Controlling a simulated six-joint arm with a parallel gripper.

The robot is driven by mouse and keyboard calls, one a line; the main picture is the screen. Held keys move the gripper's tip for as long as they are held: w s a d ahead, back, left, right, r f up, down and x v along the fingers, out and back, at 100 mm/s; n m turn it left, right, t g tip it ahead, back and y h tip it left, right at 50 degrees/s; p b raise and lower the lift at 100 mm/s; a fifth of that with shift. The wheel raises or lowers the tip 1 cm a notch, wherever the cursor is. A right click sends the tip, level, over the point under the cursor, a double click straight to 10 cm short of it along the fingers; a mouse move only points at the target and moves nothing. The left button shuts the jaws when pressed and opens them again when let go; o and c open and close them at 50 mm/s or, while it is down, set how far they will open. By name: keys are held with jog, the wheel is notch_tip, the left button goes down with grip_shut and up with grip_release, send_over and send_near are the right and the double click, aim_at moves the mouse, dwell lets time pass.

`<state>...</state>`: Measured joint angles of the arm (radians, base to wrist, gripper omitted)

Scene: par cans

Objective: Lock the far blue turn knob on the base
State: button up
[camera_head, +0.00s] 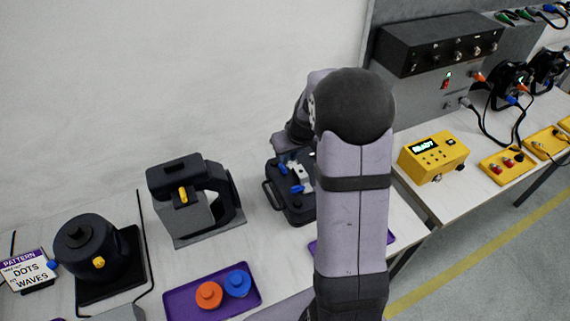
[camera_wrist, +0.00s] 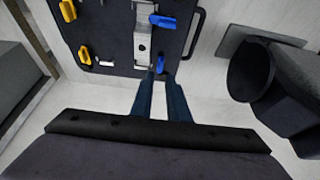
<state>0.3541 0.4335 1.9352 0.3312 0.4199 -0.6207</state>
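The base is a dark plate (camera_wrist: 115,40) with a handle at its side; in the head view the base (camera_head: 274,205) is partly behind my arm. The far blue turn knob (camera_head: 283,168) is at its back edge and shows in the wrist view (camera_wrist: 161,64) at the plate's lower edge. The near blue knob (camera_head: 296,189) is also in the wrist view (camera_wrist: 163,21), beside a metal strip. My gripper (camera_wrist: 161,76) is open, its two dark fingers slightly apart and empty. The far blue knob is just beyond the fingertips, around their gap; contact cannot be told.
Two yellow knobs (camera_wrist: 84,55) (camera_wrist: 68,10) are on the plate's other side. A dark arched machine (camera_head: 185,205) stands left of the base. A purple tray (camera_head: 180,305) with orange and blue discs lies in front. Bare table shows between the machine and base.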

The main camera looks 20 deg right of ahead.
aim_at(284, 167)
jog(key=shift+p+x, duration=0.9)
jog(key=shift+x, duration=2.8)
grip_shut()
jog(key=shift+s, duration=0.1)
